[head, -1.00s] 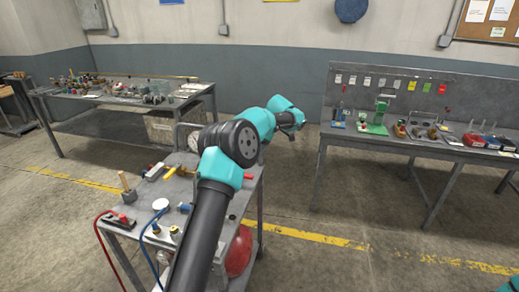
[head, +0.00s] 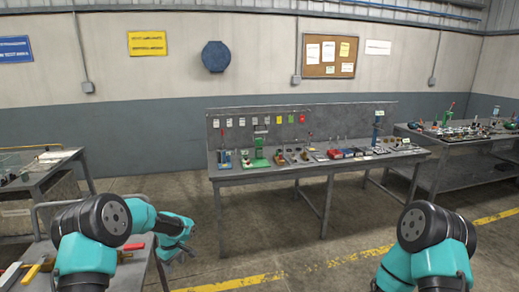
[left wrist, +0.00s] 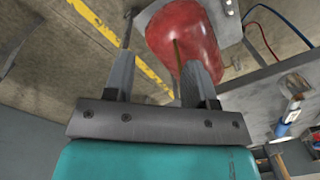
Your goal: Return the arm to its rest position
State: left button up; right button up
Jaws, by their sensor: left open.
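My left arm (head: 95,250), teal and black, comes in at the lower left of the head view and reaches over the cart. Its gripper (head: 178,254) is small there, beyond the cart's right side. In the left wrist view the left gripper (left wrist: 162,68) is open, with its two grey fingers apart and nothing held between them. My right arm (head: 425,245) shows at the lower right of the head view, bent. Its gripper is out of the frame.
A cart (head: 140,272) with tools stands under my left arm. A red rounded object (left wrist: 185,40) lies beyond the left fingers in the wrist view. A long workbench (head: 300,175) stands ahead with items on it. Floor between is clear.

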pick_arm(q)
jog(key=s+d+f+m+h, duration=0.2)
jog(key=s+d+f+m, duration=0.15)
jog(key=s+f, duration=0.35)
jog(key=s+d+f+m+h, duration=0.1)
jog(key=s+d+f+m, duration=0.1)
jog(key=s+d+f, duration=0.5)
jog(key=s+m+t, duration=0.1)
jog(key=s+m, duration=0.3)
jog(key=s, duration=1.6)
jog(key=shift+s+d+m+h, duration=0.15)
jog(key=shift+m+h, duration=0.2)
jog(key=shift+h, duration=0.05)
